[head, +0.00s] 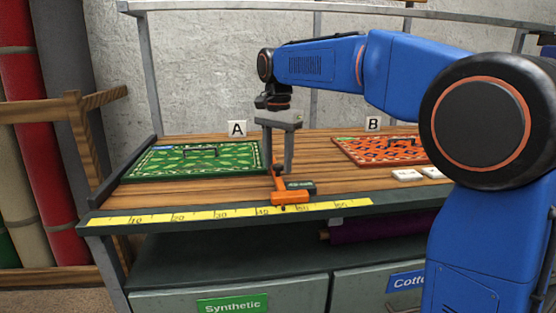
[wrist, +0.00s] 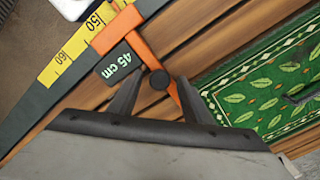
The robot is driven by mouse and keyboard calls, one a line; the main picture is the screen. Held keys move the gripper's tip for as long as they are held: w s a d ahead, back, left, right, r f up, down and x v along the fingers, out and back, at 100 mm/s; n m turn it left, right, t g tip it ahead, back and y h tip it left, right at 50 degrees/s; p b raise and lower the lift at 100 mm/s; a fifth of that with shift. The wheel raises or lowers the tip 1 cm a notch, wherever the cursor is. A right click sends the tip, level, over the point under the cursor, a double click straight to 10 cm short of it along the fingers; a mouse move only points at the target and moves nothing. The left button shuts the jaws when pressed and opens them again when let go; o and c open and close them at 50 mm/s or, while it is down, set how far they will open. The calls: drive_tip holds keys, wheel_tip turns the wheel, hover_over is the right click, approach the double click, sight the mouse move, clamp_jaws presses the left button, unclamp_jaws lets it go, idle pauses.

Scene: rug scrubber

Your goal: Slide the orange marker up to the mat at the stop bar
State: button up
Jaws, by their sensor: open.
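The orange marker (head: 289,198) sits on the yellow ruler at the table's front edge; its arm reaches back over the planks. Its dark tag reads 45 cm in the wrist view (wrist: 121,63). The green leaf-patterned mat (head: 196,157) lies by sign A, beside the dark stop bar (head: 108,185) at the table's left end. The marker's arm is just right of this mat, with a small gap apparent. My gripper (head: 278,169) is open, pointing down over the marker's arm. In the wrist view its fingers (wrist: 157,88) stand either side of the marker's black knob (wrist: 160,79), seemingly not gripping it.
The yellow ruler (head: 179,217) runs along the front edge. An orange-red mat (head: 382,149) lies by sign B (head: 373,123), with white blocks (head: 407,175) in front. Sign A (head: 237,128) stands behind the green mat. Bare planks lie between the mats.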

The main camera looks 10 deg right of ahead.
drive_tip(key=c, duration=0.9)
drive_tip(key=shift+a, duration=0.65)
drive_tip(key=o, duration=0.9)
drive_tip(key=shift+r, duration=0.15)
wheel_tip(320, 180, up, 17)
drive_tip(key=shift+r, duration=0.1)
